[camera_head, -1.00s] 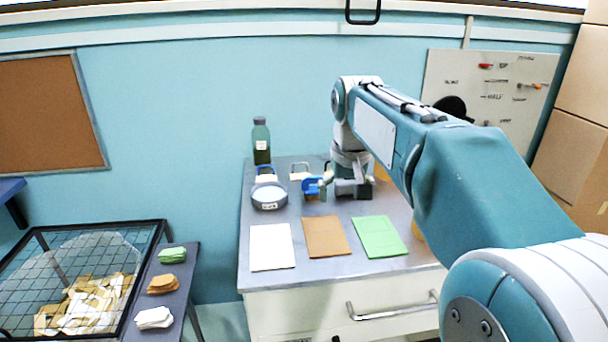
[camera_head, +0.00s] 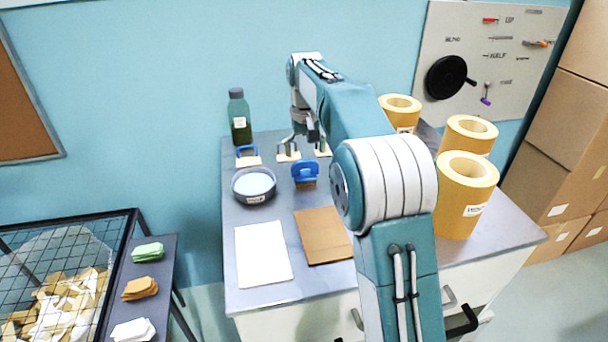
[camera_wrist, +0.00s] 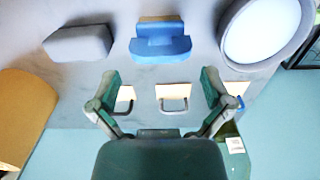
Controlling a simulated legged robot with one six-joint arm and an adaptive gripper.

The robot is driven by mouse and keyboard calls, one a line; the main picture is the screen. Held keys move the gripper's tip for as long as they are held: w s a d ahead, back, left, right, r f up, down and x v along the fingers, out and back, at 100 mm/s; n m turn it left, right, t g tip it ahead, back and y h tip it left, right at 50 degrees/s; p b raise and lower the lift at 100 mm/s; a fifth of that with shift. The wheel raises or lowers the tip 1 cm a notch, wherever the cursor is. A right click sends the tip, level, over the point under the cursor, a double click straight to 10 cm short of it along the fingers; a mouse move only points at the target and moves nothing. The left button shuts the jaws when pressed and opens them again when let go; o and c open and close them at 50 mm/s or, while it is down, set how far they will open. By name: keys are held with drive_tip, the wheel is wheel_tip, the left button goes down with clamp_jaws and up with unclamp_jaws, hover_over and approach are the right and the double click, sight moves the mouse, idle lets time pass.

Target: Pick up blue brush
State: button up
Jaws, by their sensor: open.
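The blue brush (camera_head: 305,170) stands on the grey worktop with its pale tan bristle part down, to the right of the round dark dish (camera_head: 254,186). My gripper (camera_head: 289,146) is behind the brush, on the wall side, near the row of handled pieces. In the wrist view the blue brush (camera_wrist: 161,44) lies beyond the fingertips, clear of them. My gripper (camera_wrist: 160,82) is open and empty there, its two green-padded fingers spread wide. Its fingertips in the head view are small and partly mixed with the pieces behind.
A green bottle (camera_head: 239,118) stands at the back left. A white sheet (camera_head: 263,254) and brown sheet (camera_head: 322,236) lie in front. Several yellow rolls (camera_head: 466,195) stand right. A grey block (camera_wrist: 80,43) lies beside the brush in the wrist view.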

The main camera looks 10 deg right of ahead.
sight(305, 163)
wheel_tip(305, 163, down, 6)
drive_tip(key=shift+w+f, duration=0.1)
drive_tip(key=shift+f, duration=0.15)
drive_tip(key=c, duration=0.9)
